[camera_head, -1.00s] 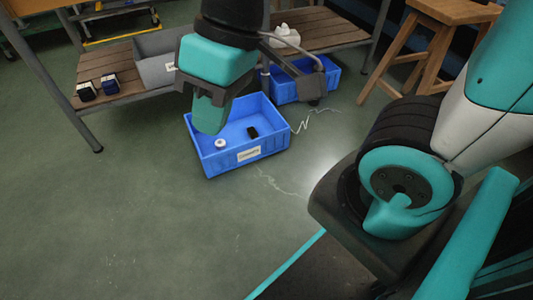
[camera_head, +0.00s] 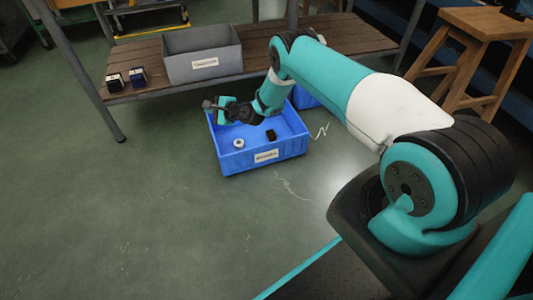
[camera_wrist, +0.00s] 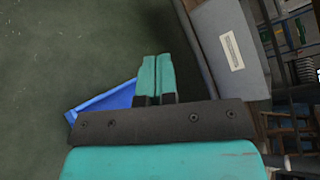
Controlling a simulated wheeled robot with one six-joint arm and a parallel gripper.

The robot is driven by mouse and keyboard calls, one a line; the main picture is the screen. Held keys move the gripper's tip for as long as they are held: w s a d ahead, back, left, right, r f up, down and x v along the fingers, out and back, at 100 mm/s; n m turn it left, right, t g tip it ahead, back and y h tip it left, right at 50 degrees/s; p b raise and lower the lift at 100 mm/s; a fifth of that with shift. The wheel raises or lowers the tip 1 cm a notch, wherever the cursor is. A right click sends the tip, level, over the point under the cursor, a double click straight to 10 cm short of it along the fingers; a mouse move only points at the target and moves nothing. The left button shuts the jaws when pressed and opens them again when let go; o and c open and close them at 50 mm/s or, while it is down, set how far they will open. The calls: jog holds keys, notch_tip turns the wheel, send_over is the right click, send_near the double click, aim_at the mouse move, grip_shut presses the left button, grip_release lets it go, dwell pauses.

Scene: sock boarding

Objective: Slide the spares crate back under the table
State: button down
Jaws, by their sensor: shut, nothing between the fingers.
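A blue crate (camera_head: 236,163) with a white label on its front stands on the floor in front of the table's low shelf; the label is too small to read. It holds a white roll (camera_head: 238,143) and a small black item (camera_head: 271,135). My gripper (camera_head: 221,119) is at the crate's back left side in the head view, empty, its contact with the rim unclear. In the wrist view the teal fingers (camera_wrist: 156,76) are shut together, with part of the blue crate (camera_wrist: 104,101) to their left. A second blue crate (camera_head: 305,97) is mostly hidden behind my arm.
The table's slatted low shelf (camera_head: 147,57) carries a grey bin (camera_head: 203,66) and two small dark boxes (camera_head: 126,78). A table leg (camera_head: 104,118) stands left of the crate. A wooden stool (camera_head: 465,50) stands at right. The floor at front left is clear.

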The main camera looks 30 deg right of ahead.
jog(key=s+d+f+m+t+h, duration=0.1)
jog(key=s+d+f+m, duration=0.15)
jog(key=f, duration=0.25)
jog(key=s+d+f+m+t+h, duration=0.1)
jog(key=s+d+f+m+h, duration=0.1)
jog(key=d+f+m, duration=0.3)
jog(key=m+t+h, duration=0.2)
jog(key=m+h, duration=0.6)
jog(key=m, duration=0.4)
send_near(265, 149)
jog(key=b+x, duration=0.1)
jog(key=b, duration=0.2)
jog(key=b+x, duration=0.2)
jog(key=b, duration=0.2)
jog(key=b+x, duration=0.2)
jog(key=b, duration=0.1)
jog(key=shift+w+f, duration=0.2)
jog(key=shift+f, duration=0.05)
jog(key=shift+w+d+b, duration=0.1)
jog(key=shift+w+b, duration=0.5)
jog(key=shift+b, duration=0.55)
jog(key=shift+w+d+r+b, duration=0.15)
jog(key=shift+w+r+b, duration=0.1)
jog(key=shift+w+b, duration=0.25)
jog(key=shift+s, duration=0.1)
jog(key=shift+d+r, duration=0.1)
